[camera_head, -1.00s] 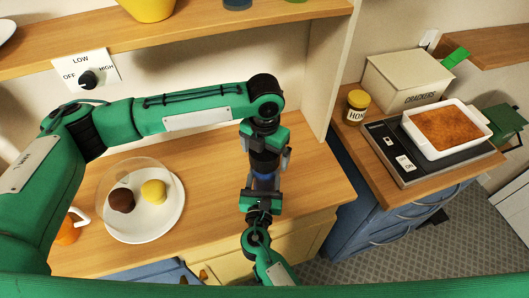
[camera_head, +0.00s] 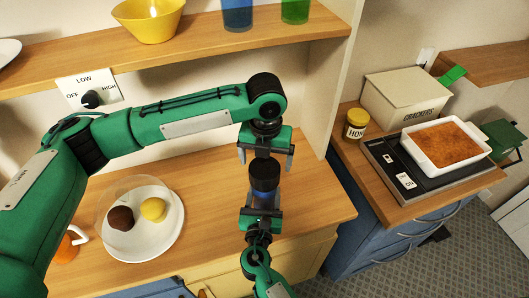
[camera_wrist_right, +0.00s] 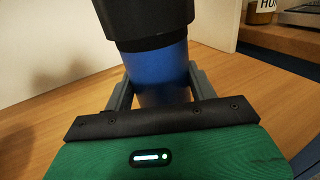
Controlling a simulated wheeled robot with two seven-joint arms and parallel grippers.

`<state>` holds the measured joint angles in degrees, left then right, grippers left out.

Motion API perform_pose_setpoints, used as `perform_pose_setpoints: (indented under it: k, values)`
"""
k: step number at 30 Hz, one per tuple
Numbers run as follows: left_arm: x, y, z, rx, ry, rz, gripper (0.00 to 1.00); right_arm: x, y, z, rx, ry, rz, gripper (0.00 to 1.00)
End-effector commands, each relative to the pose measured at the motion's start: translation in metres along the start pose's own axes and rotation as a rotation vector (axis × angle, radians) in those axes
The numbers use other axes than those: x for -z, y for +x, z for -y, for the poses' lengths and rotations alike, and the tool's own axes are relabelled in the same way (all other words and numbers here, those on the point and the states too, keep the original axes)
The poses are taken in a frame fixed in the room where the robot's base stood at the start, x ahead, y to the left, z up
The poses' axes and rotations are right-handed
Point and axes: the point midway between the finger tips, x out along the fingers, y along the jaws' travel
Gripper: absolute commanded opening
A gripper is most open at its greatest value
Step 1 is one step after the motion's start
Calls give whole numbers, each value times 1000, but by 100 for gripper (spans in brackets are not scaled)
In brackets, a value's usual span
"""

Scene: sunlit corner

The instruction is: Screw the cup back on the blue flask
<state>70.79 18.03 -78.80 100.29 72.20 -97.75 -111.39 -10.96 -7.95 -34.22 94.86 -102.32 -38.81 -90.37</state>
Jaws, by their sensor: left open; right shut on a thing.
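The blue flask (camera_head: 264,198) stands upright in my right gripper (camera_head: 262,213), above the counter's front part. The right wrist view also shows the blue flask (camera_wrist_right: 157,75) between the fingers. The black cup (camera_head: 263,173) is on top of the flask; it also shows in the right wrist view (camera_wrist_right: 148,18), cut off by the top edge. I cannot tell how tightly it sits. My left gripper (camera_head: 266,156) is open just above the cup, pointing down, with its fingers apart and nothing between them.
On the counter, a white plate (camera_head: 150,245) holds a brown and a yellow ball under a clear dome, with an orange mug (camera_head: 66,247) to its left. A shelf (camera_head: 190,47) runs behind. A honey jar (camera_head: 356,124), crackers box (camera_head: 405,95) and baking dish (camera_head: 425,160) stand at right.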

Motion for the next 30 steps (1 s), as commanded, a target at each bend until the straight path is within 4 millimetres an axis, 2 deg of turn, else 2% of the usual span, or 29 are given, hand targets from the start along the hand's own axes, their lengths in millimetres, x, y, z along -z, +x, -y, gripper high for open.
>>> perform_pose_setpoints:
  k: [30]
  values:
    - [2, -18, 4, 1, -1666, -3, 91, 0, 0, 0, 1, 0, 2, 0]
